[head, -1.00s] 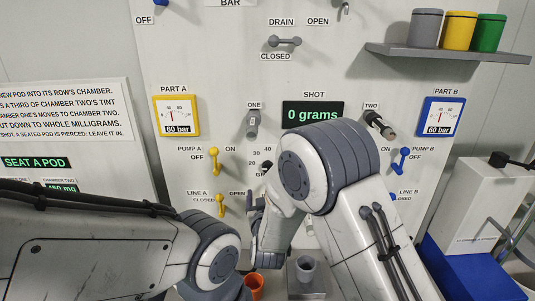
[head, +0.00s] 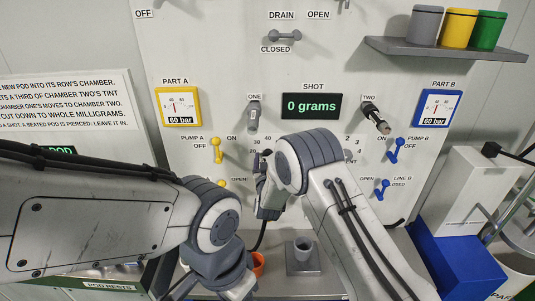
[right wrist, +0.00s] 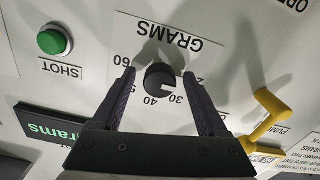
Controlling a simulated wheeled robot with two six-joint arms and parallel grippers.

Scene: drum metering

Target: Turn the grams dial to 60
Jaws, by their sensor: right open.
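The grams dial (right wrist: 159,77) is a dark round knob on the white panel, with printed numbers around it and the GRAMS label above it in the right wrist view. A pale notch on its lower right faces the 30–40 side; its exact setting is hard to read. My right gripper (right wrist: 160,92) is open, its dark fingers on either side of the knob with gaps visible. In the head view my right gripper (head: 263,180) is partly behind my arm, which hides the dial. The shot display (head: 311,106) reads 0 grams. My left gripper is not clearly visible at the bottom.
A green shot button (right wrist: 54,40) is beside the dial in the wrist view, and a yellow lever (right wrist: 264,121) is on the other side. A grey cup (head: 303,248) stands on a small stand below the panel, with an orange cup (head: 258,262) left of it.

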